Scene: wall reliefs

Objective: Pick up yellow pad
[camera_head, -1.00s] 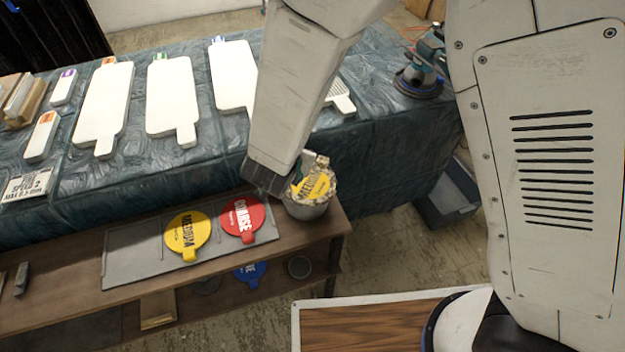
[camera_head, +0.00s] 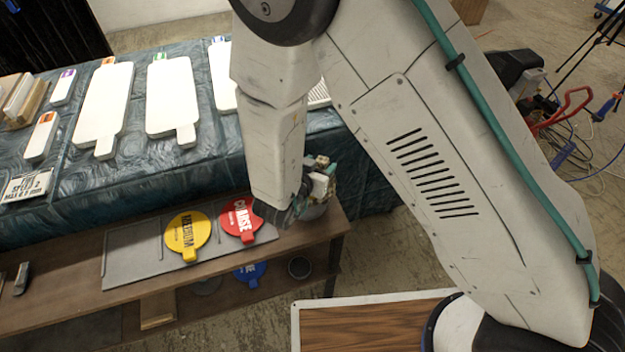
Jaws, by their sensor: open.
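A round yellow pad (camera_head: 186,233) with dark lettering and a short tab lies flat on a grey mat (camera_head: 130,255) on the wooden shelf. A red pad (camera_head: 241,219) lies just right of it, lettering facing up. My gripper (camera_head: 288,210) is open at the end of my arm, right of the red pad and apart from the yellow pad. The bucket's contents are hidden now. My fingertips are small, dark and hard to make out.
White paddle-shaped boards (camera_head: 172,95) lie on the teal covered table (camera_head: 60,185) behind the shelf. A blue pad (camera_head: 250,273) and a dark cup (camera_head: 299,267) are on the lower level. A wood-topped panel (camera_head: 365,325) is at front right. The mat's left part is bare.

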